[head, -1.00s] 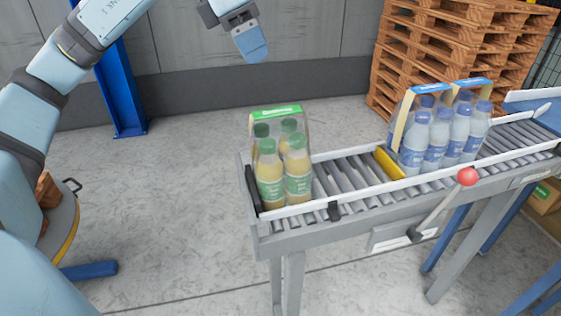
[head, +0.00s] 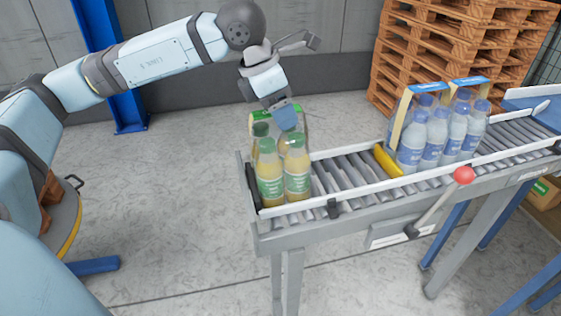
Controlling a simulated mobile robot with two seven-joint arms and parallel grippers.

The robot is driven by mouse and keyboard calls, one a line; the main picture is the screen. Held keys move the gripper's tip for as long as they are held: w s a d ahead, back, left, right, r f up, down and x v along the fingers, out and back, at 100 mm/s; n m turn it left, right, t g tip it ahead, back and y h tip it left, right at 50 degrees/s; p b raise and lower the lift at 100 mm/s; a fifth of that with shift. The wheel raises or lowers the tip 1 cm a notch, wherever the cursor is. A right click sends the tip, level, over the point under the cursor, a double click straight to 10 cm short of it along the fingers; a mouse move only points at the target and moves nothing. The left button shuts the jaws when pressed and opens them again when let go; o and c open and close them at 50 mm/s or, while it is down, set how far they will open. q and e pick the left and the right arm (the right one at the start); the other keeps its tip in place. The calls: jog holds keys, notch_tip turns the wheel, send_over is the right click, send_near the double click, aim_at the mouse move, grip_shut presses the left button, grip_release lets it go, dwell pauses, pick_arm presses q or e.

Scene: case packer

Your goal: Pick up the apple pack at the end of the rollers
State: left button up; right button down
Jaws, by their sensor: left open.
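The apple pack (head: 271,180) stands upright at the left end of the roller conveyor. It is a group of yellowish bottles with green caps and a green-topped carrier handle. My left gripper (head: 284,114) is open and reaches down from above at the top of the pack. A blue fingertip covers part of the green handle. I cannot tell whether the finger touches the handle, and the other fingertip is hidden. My right gripper is not in view.
The conveyor's white side rails (head: 350,191) flank the rollers. A yellow stop bar (head: 387,161) lies before blue-capped water packs (head: 430,140). A lever with a red knob (head: 463,175) sticks out in front. Wooden pallets (head: 450,50) stand behind. Bare floor lies left of the conveyor.

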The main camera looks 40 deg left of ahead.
pick_arm(q)
jog(key=shift+f, duration=0.15)
jog(key=c, duration=1.1)
grip_shut()
jog(key=shift+w, duration=0.1)
